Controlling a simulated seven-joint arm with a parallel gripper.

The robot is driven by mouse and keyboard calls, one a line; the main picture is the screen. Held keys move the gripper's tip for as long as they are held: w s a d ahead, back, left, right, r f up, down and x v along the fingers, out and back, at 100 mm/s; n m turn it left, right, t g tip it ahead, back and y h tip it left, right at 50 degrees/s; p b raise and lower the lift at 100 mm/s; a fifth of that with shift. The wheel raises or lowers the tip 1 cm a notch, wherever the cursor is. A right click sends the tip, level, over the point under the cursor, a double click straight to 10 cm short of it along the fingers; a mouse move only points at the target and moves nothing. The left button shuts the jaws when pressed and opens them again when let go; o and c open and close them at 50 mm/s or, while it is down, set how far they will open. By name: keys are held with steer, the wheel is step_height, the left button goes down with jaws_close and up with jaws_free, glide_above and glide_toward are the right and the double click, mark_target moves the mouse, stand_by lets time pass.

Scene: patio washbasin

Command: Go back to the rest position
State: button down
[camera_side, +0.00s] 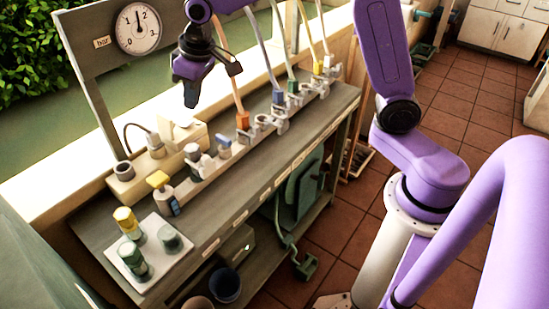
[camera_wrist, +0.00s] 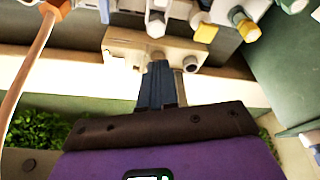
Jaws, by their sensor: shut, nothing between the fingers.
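My gripper (camera_side: 190,98) hangs in the air above the back of the bench in the side view, fingers pointing down. Its fingers are shut with nothing between them. In the wrist view the closed fingers (camera_wrist: 161,88) stand in front of a cream box (camera_wrist: 125,50) with round fittings on it. In the side view that cream box (camera_side: 128,190) stands on the bench to the lower left of my gripper. My gripper appears apart from everything around it.
Valves with coloured hose ends, such as an orange one (camera_side: 243,120), line the bench (camera_side: 225,205). A white tray (camera_side: 128,268) holds several jars at the front left. A pressure gauge (camera_side: 138,28) is on a post at the left. Tiled floor (camera_side: 330,225) lies right of the bench.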

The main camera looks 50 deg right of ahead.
steer(key=s+d+f+n+g, duration=0.1)
steer(key=s+d+n, duration=0.1)
steer(key=s, duration=0.9)
steer(key=s+d+f+n+g, duration=0.1)
steer(key=s+d+n, duration=0.2)
steer(key=s, duration=0.8)
steer(key=s+d+f+n, duration=0.1)
steer(key=s+d+n, duration=0.2)
steer(key=s, duration=0.8)
steer(key=shift+s+d+f+g+h, duration=0.2)
steer(key=shift+s+d+g+h, duration=0.15)
steer(key=shift+d, duration=0.2)
